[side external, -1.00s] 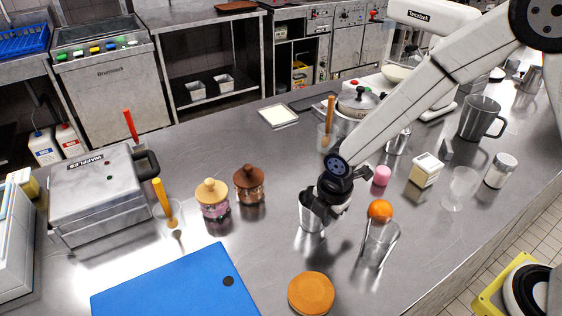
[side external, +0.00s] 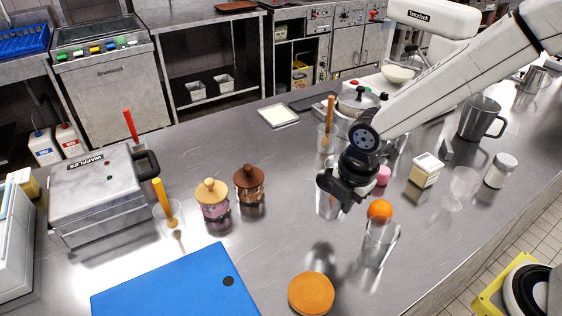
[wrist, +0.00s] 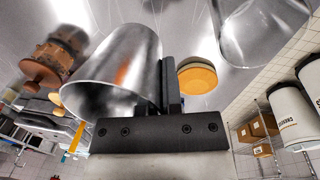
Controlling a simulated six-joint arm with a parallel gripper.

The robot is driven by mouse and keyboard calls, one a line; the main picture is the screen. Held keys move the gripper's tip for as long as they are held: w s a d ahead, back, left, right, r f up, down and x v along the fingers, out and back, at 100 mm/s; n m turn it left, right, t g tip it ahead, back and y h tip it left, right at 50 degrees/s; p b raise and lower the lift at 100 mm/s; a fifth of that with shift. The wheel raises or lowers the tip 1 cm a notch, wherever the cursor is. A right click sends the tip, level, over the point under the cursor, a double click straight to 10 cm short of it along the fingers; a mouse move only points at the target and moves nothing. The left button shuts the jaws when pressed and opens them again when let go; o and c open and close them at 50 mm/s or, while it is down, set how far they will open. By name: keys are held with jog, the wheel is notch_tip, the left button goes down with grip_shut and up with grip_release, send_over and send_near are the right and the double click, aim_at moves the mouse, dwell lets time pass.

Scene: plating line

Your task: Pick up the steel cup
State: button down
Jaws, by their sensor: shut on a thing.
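The steel cup (side external: 327,196) is a shiny metal tumbler, partly hidden behind my gripper (side external: 345,196) in the side view. My gripper is shut on the cup's wall and holds it above the counter; a shadow lies on the steel below and in front. In the wrist view the cup (wrist: 118,72) fills the left of centre, tilted, with its wall at the dark fingers (wrist: 170,85).
A glass with an orange (side external: 380,210) on top stands close to the right of my gripper. Two lidded jars (side external: 249,184) stand to the left. An orange-brown round (side external: 311,293) and a blue board (side external: 175,285) lie in front. A pink item (side external: 383,175) stands behind.

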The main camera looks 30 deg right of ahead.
jog(key=s+d+r, duration=0.3)
jog(key=s+r, duration=0.2)
jog(key=s, duration=0.4)
jog(key=shift+s+r, duration=0.25)
jog(key=shift+s, duration=0.15)
jog(key=shift+a, duration=0.15)
dwell(0.4)
jog(key=a+r+n, duration=0.1)
jog(key=a+n, duration=0.3)
jog(key=a, duration=1.7)
jog(key=shift+s+a+r+n, duration=0.25)
jog(key=shift+a+r+n, duration=0.05)
jog(key=shift+a+r, duration=0.1)
